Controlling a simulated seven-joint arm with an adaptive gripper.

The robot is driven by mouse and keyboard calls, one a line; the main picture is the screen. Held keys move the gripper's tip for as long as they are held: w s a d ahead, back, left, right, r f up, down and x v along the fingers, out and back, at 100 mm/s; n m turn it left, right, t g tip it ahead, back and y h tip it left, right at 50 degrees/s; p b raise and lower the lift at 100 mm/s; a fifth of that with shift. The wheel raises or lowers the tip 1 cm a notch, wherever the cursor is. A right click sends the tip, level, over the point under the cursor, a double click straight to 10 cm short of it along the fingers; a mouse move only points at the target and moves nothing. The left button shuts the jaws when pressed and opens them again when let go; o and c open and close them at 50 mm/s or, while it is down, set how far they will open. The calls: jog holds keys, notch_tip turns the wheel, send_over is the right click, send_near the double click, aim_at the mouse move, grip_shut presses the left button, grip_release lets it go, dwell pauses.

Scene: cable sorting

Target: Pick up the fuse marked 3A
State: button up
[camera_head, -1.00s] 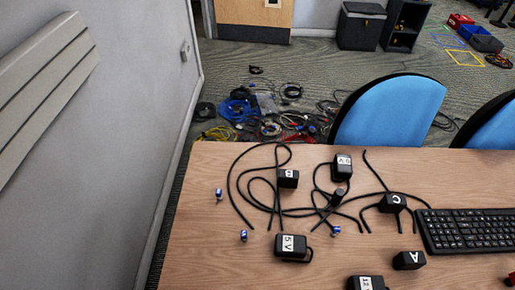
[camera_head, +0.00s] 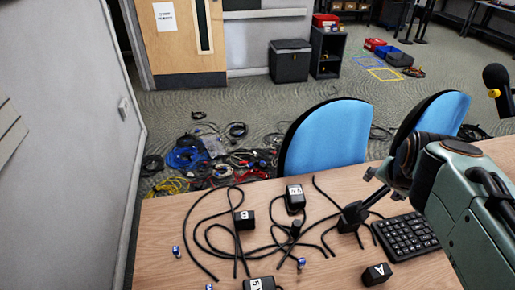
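Small blue-and-white cylinders that look like fuses lie on the wooden table (camera_head: 165,225). One fuse (camera_head: 176,251) is at the left, another (camera_head: 301,263) is near the front middle, and a third (camera_head: 209,287) is cut by the bottom edge. Their markings are too small to read, so I cannot tell which is 3A. My gripper (camera_head: 368,188) comes in from the right, near a black adapter (camera_head: 351,217) at the table's right half. It is to the right of and beyond the fuses. I cannot tell whether its fingers are open or touch the adapter.
Black cables (camera_head: 210,225) tangle across the table among adapters marked B (camera_head: 243,219), A (camera_head: 376,273) and 5V (camera_head: 260,284), plus another adapter (camera_head: 295,198). A keyboard (camera_head: 407,236) lies at the right, partly behind my arm. Blue chairs (camera_head: 328,140) stand beyond the table.

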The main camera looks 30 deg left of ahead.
jog(key=w+a+f+n+y, duration=0.1)
jog(key=a+f, duration=0.2)
jog(key=a, duration=0.6)
jog(key=w+a+f+n+y, duration=0.1)
jog(key=a+f+n, duration=0.15)
jog(key=a, duration=0.65)
jog(key=n+g, duration=0.3)
jog(key=n, duration=0.3)
send_over(175, 249)
jog(key=s+d, duration=0.2)
jog(key=f, duration=2)
jog(key=shift+w+a+f, duration=0.2)
jog(key=shift+w+f, duration=0.05)
jog(key=shift+g, duration=0.3)
jog(key=x, duration=0.5)
jog(key=shift+a+f, duration=0.1)
jog(key=shift+f, duration=0.25)
jog(key=shift+w+a+f, duration=0.1)
jog(key=shift+w+f, duration=0.05)
jog(key=shift+f, duration=0.2)
grip_shut()
